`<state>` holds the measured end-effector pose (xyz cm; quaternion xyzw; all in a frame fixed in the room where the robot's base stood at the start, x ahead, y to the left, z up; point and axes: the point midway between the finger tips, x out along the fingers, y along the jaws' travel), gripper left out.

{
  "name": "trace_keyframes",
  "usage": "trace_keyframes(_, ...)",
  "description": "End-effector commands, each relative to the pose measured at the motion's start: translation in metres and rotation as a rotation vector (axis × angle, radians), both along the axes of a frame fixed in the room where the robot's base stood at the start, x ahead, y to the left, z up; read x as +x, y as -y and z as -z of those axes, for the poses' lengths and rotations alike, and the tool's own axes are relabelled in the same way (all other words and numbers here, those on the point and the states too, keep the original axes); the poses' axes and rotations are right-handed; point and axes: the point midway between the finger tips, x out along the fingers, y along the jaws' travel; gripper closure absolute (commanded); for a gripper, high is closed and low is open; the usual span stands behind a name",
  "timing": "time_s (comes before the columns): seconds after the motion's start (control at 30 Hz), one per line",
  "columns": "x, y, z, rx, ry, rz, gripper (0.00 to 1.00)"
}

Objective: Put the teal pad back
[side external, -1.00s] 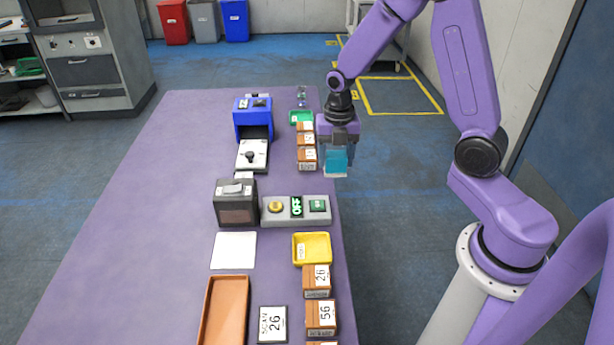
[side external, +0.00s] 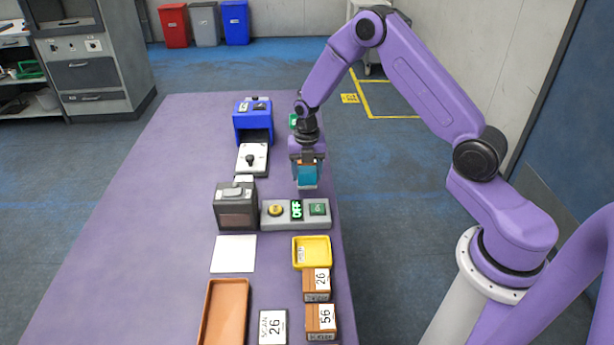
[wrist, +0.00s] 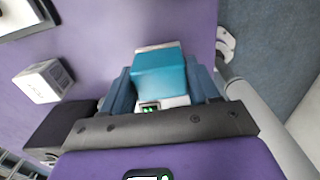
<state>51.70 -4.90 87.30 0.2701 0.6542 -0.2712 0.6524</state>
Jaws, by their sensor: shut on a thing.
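The teal pad (side external: 308,176) has a pale lower edge and hangs between the jaws of my gripper (side external: 307,165). My gripper is shut on it, above the right part of the purple table, just behind the grey control box (side external: 268,222). In the wrist view the teal pad (wrist: 160,74) sits between the two dark blue-grey fingers. It appears clear of the table surface, though the exact gap is hard to tell.
A yellow tray (side external: 312,262) and boxes marked 26 (side external: 316,290) and 56 (side external: 320,322) line the right front. The left tabletop (side external: 130,220) is clear.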

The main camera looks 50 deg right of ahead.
Motion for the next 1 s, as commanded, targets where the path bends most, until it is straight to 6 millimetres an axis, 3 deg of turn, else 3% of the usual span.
trace_keyframes(0.13,-0.001,0.0,0.016,-0.001,-0.001,0.0,0.73)
trace_keyframes(0.57,0.0,0.0,0.021,0.0,0.001,0.0,0.73)
trace_keyframes(0.6,0.0,0.0,0.021,-0.001,0.002,0.0,0.3)
trace_keyframes(0.67,0.0,0.0,0.021,-0.001,0.002,0.0,0.14)
trace_keyframes(1.0,0.0,0.0,0.018,-0.001,0.002,0.0,0.14)
